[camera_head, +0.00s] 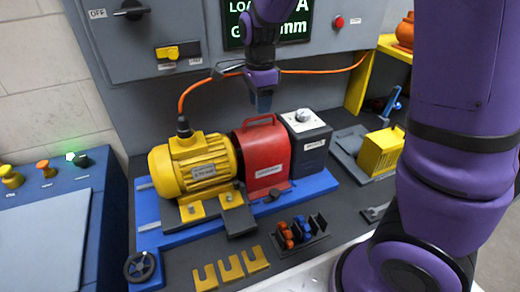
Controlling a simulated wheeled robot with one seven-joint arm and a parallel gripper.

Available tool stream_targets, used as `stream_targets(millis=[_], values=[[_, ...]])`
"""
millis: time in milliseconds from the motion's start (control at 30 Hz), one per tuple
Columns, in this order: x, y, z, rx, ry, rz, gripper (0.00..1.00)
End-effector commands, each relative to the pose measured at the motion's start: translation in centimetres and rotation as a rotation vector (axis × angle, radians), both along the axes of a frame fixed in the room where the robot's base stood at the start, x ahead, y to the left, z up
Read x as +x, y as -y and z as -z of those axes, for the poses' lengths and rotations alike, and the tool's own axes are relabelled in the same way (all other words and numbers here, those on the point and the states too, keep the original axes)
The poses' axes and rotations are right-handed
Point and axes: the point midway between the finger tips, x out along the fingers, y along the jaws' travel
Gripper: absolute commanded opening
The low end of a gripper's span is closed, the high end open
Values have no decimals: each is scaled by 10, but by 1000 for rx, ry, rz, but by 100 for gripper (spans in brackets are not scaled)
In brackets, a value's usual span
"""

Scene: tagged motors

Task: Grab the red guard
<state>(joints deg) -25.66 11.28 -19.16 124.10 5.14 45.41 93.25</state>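The red guard (265,160) stands between the yellow motor (202,165) and a dark grey unit with a round gauge (304,138). It has a raised red handle on top and a white label on its front. My gripper (262,106) points down just above the guard's handle. A small gap seems to separate the fingertips from the handle, but the exact depth is unclear. The fingers overlap in this view, so their opening does not show.
The motor and guard sit on a blue base (312,187) with a handwheel (140,267). An orange cable (325,71) runs behind my gripper to the motor. Yellow slotted shims (231,268) and a small dark rack (298,236) lie in front. A yellow block (381,151) stands right.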

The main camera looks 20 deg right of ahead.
Motion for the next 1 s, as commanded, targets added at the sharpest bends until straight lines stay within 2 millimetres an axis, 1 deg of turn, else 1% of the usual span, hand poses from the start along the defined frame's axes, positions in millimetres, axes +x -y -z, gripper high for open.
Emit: stream_targets(millis=[167,300,467,567,767,867,900,933,967,1000], values=[[1,1,12,-1,-2,1,39],[2,1,33,-1,-3,1,39],[3,1,50,0,-1,1,39],[3,1,54,0,1,0,39],[3,1,54,1,1,-1,39],[3,1,54,1,1,-1,19],[3,1,54,1,1,0,9],[3,1,54,1,1,0,3],[3,1,54,1,1,0,0],[3,1,54,1,1,0,0]])
